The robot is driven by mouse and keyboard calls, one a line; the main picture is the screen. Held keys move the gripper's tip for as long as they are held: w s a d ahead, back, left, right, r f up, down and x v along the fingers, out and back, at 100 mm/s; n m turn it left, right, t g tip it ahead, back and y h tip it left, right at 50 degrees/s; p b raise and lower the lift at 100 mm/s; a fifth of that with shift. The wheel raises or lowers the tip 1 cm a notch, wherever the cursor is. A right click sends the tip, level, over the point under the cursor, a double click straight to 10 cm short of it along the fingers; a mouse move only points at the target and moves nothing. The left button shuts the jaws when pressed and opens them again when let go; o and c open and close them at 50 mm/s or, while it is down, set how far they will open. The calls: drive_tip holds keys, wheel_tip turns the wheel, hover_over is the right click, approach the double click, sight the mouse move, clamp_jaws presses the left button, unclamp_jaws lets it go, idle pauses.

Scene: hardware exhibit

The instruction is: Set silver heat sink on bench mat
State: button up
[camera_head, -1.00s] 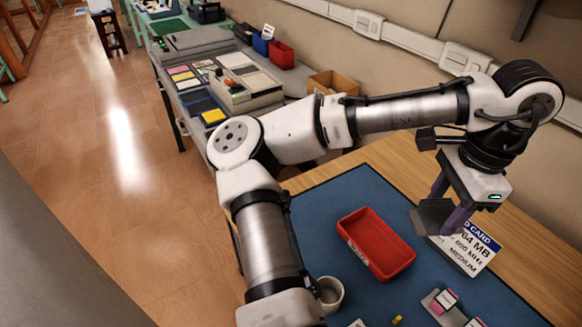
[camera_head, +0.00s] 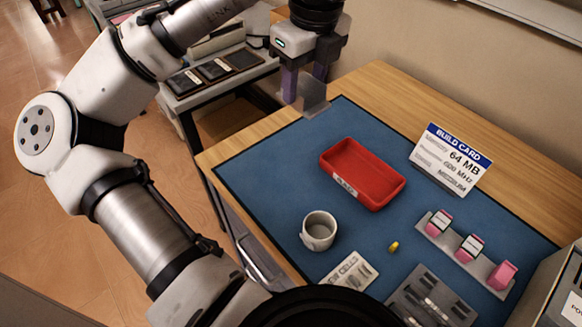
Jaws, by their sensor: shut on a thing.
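My gripper (camera_head: 305,90) hangs at the top of the view with its purple fingers pointing down. It is shut on a flat grey piece, the silver heat sink (camera_head: 313,103). The heat sink is held in the air near the back left corner of the blue bench mat (camera_head: 270,165). From this angle I cannot tell how high it is above the table. The mat lies on the wooden bench and its back left part is bare.
On the mat are a red bin (camera_head: 362,174), a grey-white cup (camera_head: 319,230), a yellow piece (camera_head: 393,246) and a rack with pink blocks (camera_head: 465,252). A build card (camera_head: 450,160) stands behind. A grey side table (camera_head: 215,90) is at the left.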

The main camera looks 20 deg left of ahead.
wheel_tip(320, 180, down, 20)
drive_tip(key=shift+a, duration=0.1)
idle(0.4)
drive_tip(key=shift+f+b, duration=0.15)
drive_tip(key=shift+b, duration=0.15)
drive_tip(key=o, duration=0.5)
wheel_tip(320, 180, up, 12)
drive_tip(key=d, duration=0.1)
drive_tip(key=shift+s+d, duration=0.15)
drive_tip(key=shift+s, duration=0.25)
